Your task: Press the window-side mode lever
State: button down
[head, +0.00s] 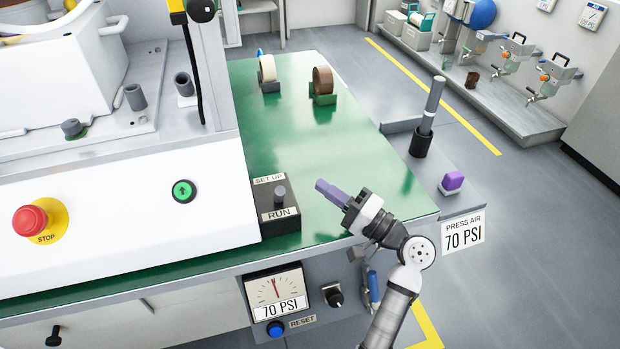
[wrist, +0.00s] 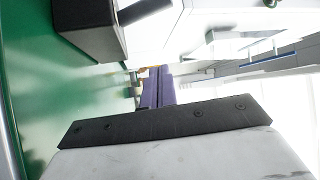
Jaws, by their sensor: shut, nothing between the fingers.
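A dark mode switch box (head: 278,217) labelled SET UP and RUN sits on the green bench top beside the white press housing. A short grey lever (head: 280,194) stands up from it. My gripper (head: 321,186) is just right of the box in the head view, its purple fingers shut and pointing left toward the lever, with a visible gap between. In the wrist view the shut fingers (wrist: 155,86) show at centre. The dark box (wrist: 92,28) is at the upper left with its dark lever (wrist: 144,11) sticking out to the right. I cannot tell which side is the window side.
A red STOP button (head: 32,222) and a green button (head: 184,191) are on the white housing. Two tape rolls (head: 323,81) (head: 267,69) stand farther back. A grey upright handle (head: 432,105) and a purple block (head: 452,182) are at the right. The green top between is clear.

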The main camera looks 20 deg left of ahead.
jog(key=shift+f+v, duration=0.2)
jog(key=shift+v, duration=1.05)
